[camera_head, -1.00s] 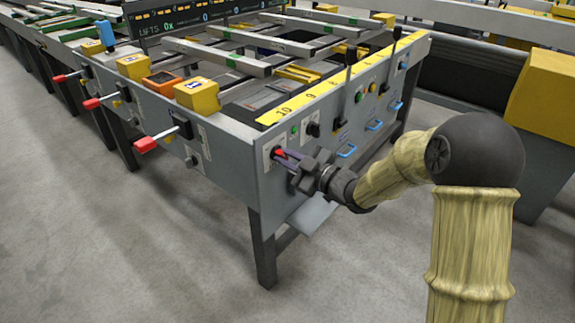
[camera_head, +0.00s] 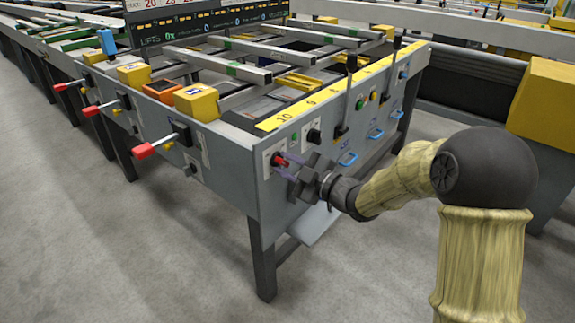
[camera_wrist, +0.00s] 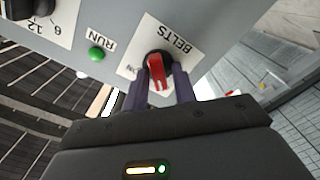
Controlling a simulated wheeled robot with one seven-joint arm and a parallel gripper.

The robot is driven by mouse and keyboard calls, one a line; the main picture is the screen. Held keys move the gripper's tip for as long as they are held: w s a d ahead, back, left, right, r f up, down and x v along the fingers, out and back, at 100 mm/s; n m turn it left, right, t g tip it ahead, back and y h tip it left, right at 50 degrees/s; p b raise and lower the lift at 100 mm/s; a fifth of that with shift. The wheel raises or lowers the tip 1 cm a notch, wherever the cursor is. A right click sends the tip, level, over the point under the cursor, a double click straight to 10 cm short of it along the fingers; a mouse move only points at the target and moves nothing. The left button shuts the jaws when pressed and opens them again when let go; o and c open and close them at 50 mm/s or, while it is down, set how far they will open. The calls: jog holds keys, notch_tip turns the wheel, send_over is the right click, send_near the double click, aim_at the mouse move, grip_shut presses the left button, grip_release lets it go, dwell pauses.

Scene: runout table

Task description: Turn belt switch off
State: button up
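The belt switch is a round black knob with a red handle (camera_wrist: 159,72), under an upside-down BELTS label in the wrist view. A partly covered label that seems to end in N lies left of it. In the head view the red handle (camera_head: 280,160) is on the near end of the grey panel. My gripper (camera_wrist: 160,88) has its two purple fingers apart, one on each side of the red handle. I cannot tell whether they touch it. In the head view my gripper (camera_head: 286,166) is at the switch, its fingers spread around the handle.
A green button (camera_wrist: 96,53) marked RUN and a dark selector (camera_head: 314,136) sit beside the switch. Black levers (camera_head: 352,62) and blue handles (camera_head: 348,159) line the panel farther right. Red-tipped levers (camera_head: 145,151) stick out on the left side. Grey floor (camera_head: 130,250) is open in front.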

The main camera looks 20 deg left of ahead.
jog(key=shift+o, duration=0.4)
jog(key=shift+d+r, duration=0.1)
jog(key=shift+d, duration=0.1)
jog(key=p+v, duration=0.4)
jog(key=v, duration=1.3)
jog(key=shift+s, duration=0.1)
